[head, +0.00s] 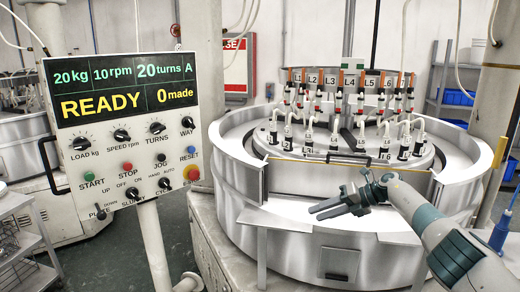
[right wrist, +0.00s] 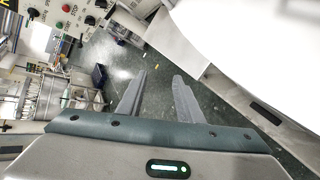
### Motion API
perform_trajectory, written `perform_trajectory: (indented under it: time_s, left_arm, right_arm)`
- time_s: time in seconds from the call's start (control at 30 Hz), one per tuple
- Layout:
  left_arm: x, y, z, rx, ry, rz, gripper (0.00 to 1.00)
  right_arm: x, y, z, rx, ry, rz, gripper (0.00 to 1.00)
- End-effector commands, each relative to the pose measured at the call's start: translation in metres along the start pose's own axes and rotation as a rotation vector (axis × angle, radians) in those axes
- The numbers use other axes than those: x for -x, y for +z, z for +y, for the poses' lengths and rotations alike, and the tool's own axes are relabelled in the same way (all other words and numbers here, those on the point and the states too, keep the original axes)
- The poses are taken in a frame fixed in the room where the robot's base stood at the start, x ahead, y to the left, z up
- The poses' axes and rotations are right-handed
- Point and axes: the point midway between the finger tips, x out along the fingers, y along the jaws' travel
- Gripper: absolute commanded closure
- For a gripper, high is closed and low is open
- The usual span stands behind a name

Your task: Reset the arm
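My right arm (head: 455,250) reaches in from the lower right in the head view. Its gripper (head: 314,212) is in front of the big round lapping machine (head: 345,245), with its fingers pointing left toward the control panel side. In the right wrist view the two grey fingers of this gripper (right wrist: 159,75) stand apart, with only floor visible between them. The gripper is empty and holds nothing. My left arm and left gripper are not in view.
The control panel (head: 122,130) stands on a post at left. Its screen reads READY, 0 made, 20 kg, 10 rpm, 20 turns. It has a blue RESET button (head: 191,149) and a red-on-yellow button (head: 191,173). A wire cart (head: 20,240) stands at lower left.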

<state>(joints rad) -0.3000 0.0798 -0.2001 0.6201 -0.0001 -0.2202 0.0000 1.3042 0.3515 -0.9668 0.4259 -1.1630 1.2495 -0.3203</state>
Motion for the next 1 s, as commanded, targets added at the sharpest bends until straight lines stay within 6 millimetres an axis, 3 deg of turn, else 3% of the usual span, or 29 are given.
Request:
perform_trajectory:
  time_s: [0.03, 0.1, 0.27, 0.4, 0.57, 0.7, 1.0]
  left_arm:
    - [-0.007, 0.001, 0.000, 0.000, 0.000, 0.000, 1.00]
    - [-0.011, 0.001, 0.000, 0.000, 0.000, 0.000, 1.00]
    - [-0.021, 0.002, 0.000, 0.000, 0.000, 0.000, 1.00]
    - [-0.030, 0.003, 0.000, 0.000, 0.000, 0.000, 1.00]
    - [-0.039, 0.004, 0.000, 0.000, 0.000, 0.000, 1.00]
    - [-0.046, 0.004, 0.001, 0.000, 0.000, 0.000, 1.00]
    - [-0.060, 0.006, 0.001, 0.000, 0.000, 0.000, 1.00]
  right_arm:
    - [-0.029, -0.019, -0.019, -0.063, 0.040, -0.025, 0.67]
    - [-0.058, -0.036, -0.037, -0.147, 0.090, -0.071, 0.67]
    - [-0.116, -0.082, -0.083, -0.364, 0.182, -0.179, 0.67]
    - [-0.158, -0.130, -0.131, -0.580, 0.236, -0.280, 0.67]
    - [-0.193, -0.190, -0.187, -0.828, 0.264, -0.391, 0.67]
    - [-0.215, -0.249, -0.237, -1.034, 0.260, -0.480, 0.67]
    - [-0.242, -0.389, -0.330, -1.437, 0.196, -0.652, 0.67]
